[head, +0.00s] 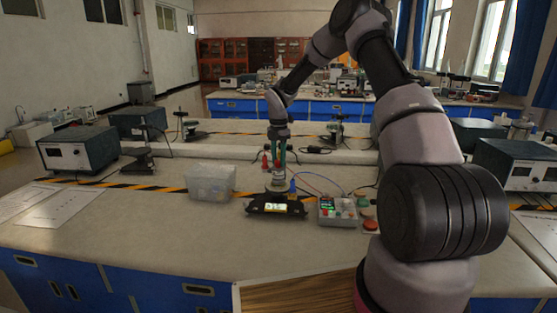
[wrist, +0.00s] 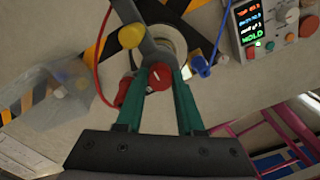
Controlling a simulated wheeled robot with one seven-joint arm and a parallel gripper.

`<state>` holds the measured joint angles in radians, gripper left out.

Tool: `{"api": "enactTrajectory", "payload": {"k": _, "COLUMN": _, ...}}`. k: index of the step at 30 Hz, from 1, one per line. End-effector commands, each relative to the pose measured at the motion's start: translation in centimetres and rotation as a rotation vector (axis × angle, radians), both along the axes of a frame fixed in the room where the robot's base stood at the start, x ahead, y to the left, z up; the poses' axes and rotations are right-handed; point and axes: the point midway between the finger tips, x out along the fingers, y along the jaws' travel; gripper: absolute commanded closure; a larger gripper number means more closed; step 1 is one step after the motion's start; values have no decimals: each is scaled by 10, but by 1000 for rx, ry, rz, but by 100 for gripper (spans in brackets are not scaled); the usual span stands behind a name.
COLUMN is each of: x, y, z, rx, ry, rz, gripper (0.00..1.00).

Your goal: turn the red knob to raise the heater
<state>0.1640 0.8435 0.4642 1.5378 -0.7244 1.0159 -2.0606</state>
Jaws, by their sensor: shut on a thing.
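The red knob (wrist: 160,76) with a pale mark on its face shows in the wrist view, at the end of a grey fitting. My gripper (wrist: 161,84) has its two teal fingers closed on either side of this knob. In the head view my gripper (head: 274,163) points down over the bench, with red parts (head: 266,162) beside its fingers. A round pale-rimmed part (wrist: 172,40), perhaps the heater, lies behind the knob, partly hidden by the grey fitting. A yellow knob (wrist: 131,36) sits to the upper left of the red one.
A clear plastic box (head: 211,183) stands left of the setup. A control box (head: 338,211) with red and green buttons is to the right. Red and blue wires run close by.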

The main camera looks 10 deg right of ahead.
Motion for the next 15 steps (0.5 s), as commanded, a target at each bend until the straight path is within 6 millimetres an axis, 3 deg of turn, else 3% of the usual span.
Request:
{"api": "enactTrajectory", "payload": {"k": 11, "x": 1, "y": 0, "z": 1, "rx": 0, "ry": -3, "rz": 4, "gripper": 100}}
{"api": "enactTrajectory", "payload": {"k": 12, "x": 1, "y": 0, "z": 1, "rx": 0, "ry": -3, "rz": 4, "gripper": 52}}
{"api": "enactTrajectory", "payload": {"k": 14, "x": 1, "y": 0, "z": 1, "rx": 0, "ry": -3, "rz": 4, "gripper": 33}}
{"api": "enactTrajectory", "payload": {"k": 15, "x": 1, "y": 0, "z": 1, "rx": 0, "ry": -3, "rz": 4, "gripper": 33}}
